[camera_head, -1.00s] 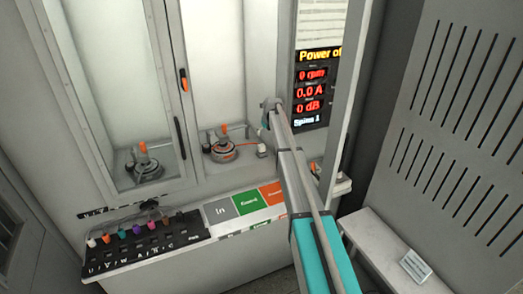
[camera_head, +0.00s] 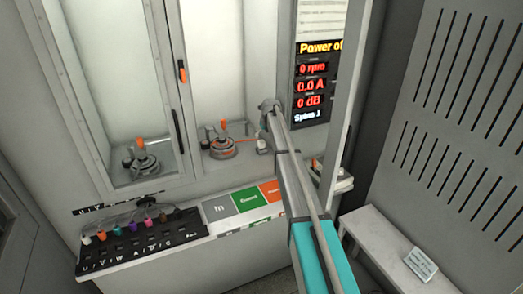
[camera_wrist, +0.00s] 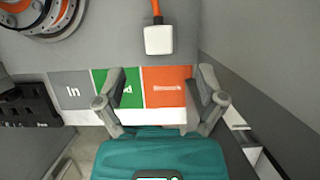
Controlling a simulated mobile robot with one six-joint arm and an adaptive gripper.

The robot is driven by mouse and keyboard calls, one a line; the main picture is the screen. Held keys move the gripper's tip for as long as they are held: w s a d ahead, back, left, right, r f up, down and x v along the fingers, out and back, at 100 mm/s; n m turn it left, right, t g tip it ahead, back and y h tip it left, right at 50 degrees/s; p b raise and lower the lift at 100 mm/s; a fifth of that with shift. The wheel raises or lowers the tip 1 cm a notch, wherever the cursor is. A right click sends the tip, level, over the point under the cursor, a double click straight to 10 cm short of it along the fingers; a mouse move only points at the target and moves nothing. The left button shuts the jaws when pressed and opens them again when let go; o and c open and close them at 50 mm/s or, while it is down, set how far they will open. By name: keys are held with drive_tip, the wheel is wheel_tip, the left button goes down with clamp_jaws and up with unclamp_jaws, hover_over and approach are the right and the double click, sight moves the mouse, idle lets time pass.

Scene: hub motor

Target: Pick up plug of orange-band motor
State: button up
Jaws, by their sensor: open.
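The orange-band motor (camera_head: 222,148) sits on the cabinet floor in the right-hand bay. Its edge also shows at the top left of the wrist view (camera_wrist: 48,18). Its plug is a white block (camera_wrist: 158,39) on an orange cable, lying on the grey surface; it also shows right of the motor in the head view (camera_head: 262,146). My gripper (camera_wrist: 162,78) is open and empty. In the wrist view the plug lies beyond the fingertips, roughly centred between them and apart from both. In the head view my arm hides most of the gripper.
A second motor (camera_head: 145,162) stands behind the glass door at left. Below the bays are grey, green (camera_head: 247,200) and orange label fields and a black socket panel (camera_head: 135,240) with coloured plugs. A display (camera_head: 312,85) and an upright panel edge stand close right of my arm.

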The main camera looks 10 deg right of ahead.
sight(261, 141)
drive_tip(key=shift+b+x, duration=1.35)
drive_tip(key=shift+x, duration=0.45)
drive_tip(key=shift+f, duration=0.1)
drive_tip(key=shift+b+x, duration=2.4)
drive_tip(key=shift+x, duration=0.1)
clamp_jaws()
